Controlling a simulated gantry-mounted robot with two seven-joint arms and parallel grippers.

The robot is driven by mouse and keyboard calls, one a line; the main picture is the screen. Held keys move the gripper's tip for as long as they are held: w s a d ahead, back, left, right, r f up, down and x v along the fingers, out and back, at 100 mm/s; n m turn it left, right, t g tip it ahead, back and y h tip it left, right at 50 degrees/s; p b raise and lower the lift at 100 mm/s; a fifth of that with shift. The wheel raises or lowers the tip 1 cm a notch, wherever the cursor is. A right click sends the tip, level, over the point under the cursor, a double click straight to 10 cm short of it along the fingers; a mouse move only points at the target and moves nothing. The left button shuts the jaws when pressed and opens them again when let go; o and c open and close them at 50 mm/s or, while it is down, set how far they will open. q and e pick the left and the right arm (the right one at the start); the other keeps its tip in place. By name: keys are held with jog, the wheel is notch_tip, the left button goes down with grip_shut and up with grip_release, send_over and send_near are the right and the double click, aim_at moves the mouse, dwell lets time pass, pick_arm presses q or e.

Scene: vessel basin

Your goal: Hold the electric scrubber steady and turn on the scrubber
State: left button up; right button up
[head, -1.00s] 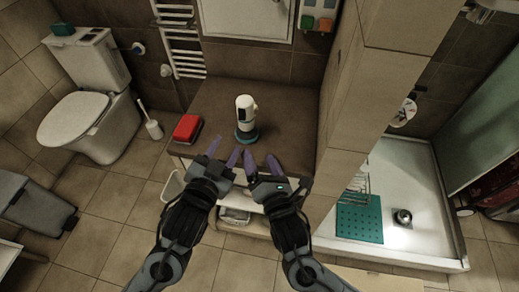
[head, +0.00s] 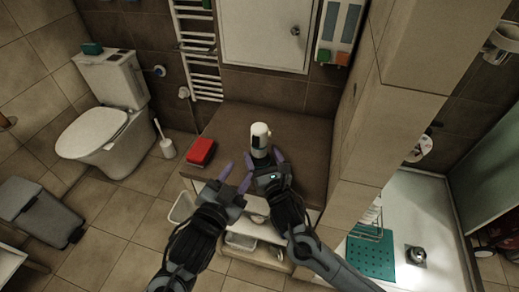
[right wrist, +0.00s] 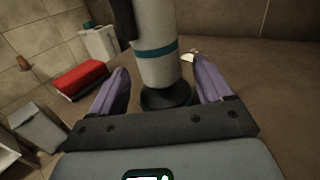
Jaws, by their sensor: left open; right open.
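The electric scrubber (head: 260,135) stands upright on the brown bench top in the head view. It is white with a dark part near its top. In the right wrist view the scrubber (right wrist: 158,70) shows a teal band and a dark round base. My right gripper (head: 264,158) is open, with its purple fingers (right wrist: 160,90) on either side of the scrubber's lower body and gaps visible. My left gripper (head: 238,174) is open and empty, to the lower left of the scrubber, over the bench's front edge. The scrubber's lower part is hidden in the head view.
A red box (head: 201,151) lies on the bench top (head: 235,120) left of the scrubber. A tiled pillar (head: 375,120) rises on the right. A towel rail (head: 198,50) and a white cabinet door (head: 265,30) are behind.

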aim_at(262, 156)
jog(key=shift+x, duration=1.55)
